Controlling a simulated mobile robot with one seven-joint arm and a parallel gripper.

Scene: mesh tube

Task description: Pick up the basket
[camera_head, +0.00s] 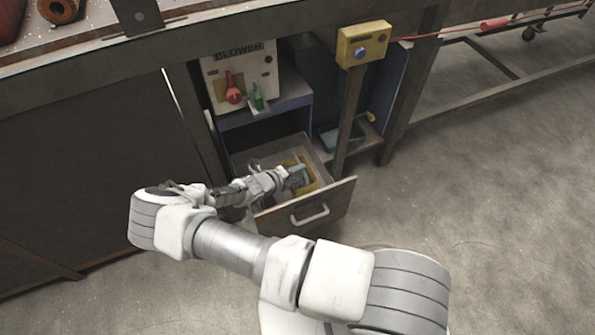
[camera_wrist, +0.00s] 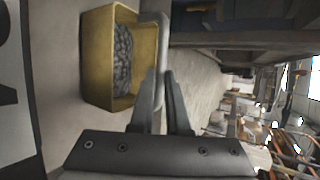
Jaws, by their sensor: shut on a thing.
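The yellow basket (camera_head: 312,180) sits inside the open drawer in the head view, partly hidden by my gripper (camera_head: 297,175). The wrist view shows the basket (camera_wrist: 97,60) to the left of my fingers, with grey lumpy or mesh-like contents (camera_wrist: 122,62). A light grey bar (camera_wrist: 163,45), apparently the basket's handle, runs along its side down between my fingers. My gripper (camera_wrist: 163,90) is shut on this bar. I cannot tell whether the basket is clear of the drawer floor.
The drawer front (camera_head: 335,208) with its handle (camera_head: 310,214) stands pulled out under the bench. A shelf above holds the blower panel (camera_head: 240,75) with red and green levers. A post with a yellow button box (camera_head: 363,44) rises beside the drawer. The floor at right is clear.

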